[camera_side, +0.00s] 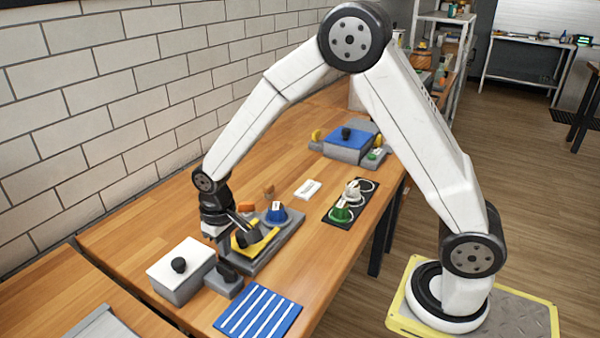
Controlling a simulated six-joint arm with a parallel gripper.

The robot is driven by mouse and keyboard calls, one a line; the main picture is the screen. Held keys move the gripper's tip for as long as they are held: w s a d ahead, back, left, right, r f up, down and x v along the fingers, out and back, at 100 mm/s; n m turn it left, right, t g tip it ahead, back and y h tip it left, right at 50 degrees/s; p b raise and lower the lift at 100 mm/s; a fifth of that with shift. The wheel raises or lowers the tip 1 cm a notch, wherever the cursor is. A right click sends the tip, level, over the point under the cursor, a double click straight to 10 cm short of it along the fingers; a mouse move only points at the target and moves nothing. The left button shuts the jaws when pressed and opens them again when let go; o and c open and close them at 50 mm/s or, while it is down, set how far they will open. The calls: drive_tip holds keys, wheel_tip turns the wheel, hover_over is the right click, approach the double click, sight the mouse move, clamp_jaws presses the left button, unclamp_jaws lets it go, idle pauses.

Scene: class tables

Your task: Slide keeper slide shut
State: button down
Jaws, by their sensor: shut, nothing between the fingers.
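A grey fixture (289,229) lies on the wooden table at the centre left. It carries a yellow frame-like part (262,246) and a blue knob with a white pointer (276,212). I cannot tell for sure which part is the keeper slide, or how far it is shut. My gripper (229,268) points down at the left end of this fixture. Its fingers are shut and empty, close to a small grey block (224,285). My gripper hides part of the fixture, and I cannot tell whether it touches anything.
A blue striped mat (257,312) lies in front. A black panel (352,200) with green and white knobs and a blue-topped box (348,142) stand further right. A brick wall runs behind.

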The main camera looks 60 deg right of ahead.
sight(250, 223)
drive_tip(key=shift+d, duration=5.05)
drive_tip(key=shift+a, duration=0.2)
idle(0.3)
drive_tip(key=shift+a, duration=0.5)
drive_tip(key=shift+a, duration=0.1)
drive_tip(key=shift+r, duration=0.2)
wheel_tip(250, 223, up, 7)
drive_tip(key=shift+f, duration=0.15)
idle(0.8)
idle(0.4)
